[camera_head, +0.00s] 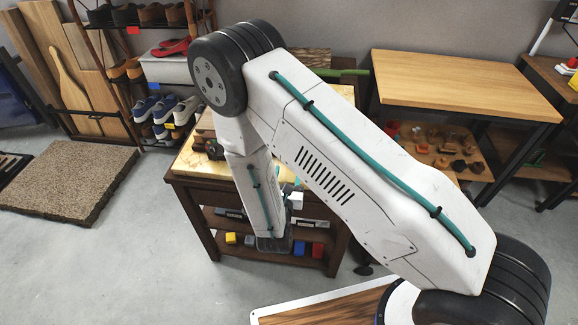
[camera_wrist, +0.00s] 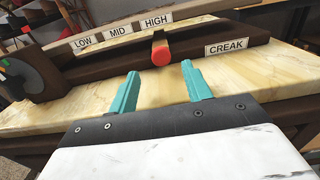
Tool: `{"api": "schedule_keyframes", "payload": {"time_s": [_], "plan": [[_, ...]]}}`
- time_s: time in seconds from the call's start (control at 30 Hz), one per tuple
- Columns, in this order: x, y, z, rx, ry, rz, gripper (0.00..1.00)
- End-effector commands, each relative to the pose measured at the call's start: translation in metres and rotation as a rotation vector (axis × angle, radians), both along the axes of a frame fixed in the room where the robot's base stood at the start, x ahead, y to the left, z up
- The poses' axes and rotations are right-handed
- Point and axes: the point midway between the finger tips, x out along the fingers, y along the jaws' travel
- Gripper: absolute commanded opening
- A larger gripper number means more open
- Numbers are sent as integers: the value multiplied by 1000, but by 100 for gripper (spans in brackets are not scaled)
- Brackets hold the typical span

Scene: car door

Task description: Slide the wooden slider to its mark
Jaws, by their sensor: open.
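A short wooden slider with a red rounded end (camera_wrist: 161,53) sticks out of a dark wooden rail (camera_wrist: 110,60) in the wrist view. It stands just below the HIGH label (camera_wrist: 157,21) and left of the CREAK label (camera_wrist: 226,47). MID (camera_wrist: 118,33) and LOW (camera_wrist: 83,44) labels are farther left. I cannot tell which one is the mark. My gripper (camera_wrist: 160,70) is open, its two teal fingers apart and empty. The fingertips are on either side of the slider's end but nearer to the camera, with a gap before it. In the head view my arm hides the slider.
The rail lies on a pale-topped workbench (camera_head: 190,166), with a dark round part (camera_wrist: 22,78) at the rail's left. The bench's lower shelf holds coloured blocks (camera_head: 230,238). A wooden table (camera_head: 455,85) stands right, a shoe rack (camera_head: 125,70) at back left. Floor at left front is clear.

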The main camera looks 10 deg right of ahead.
Motion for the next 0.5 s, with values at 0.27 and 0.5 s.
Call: {"api": "schedule_keyframes", "payload": {"time_s": [0.27, 0.5], "plan": [[-28, 11, 0, -2, 2, 1, 49], [-29, 11, 0, -1, 0, -1, 49]]}}
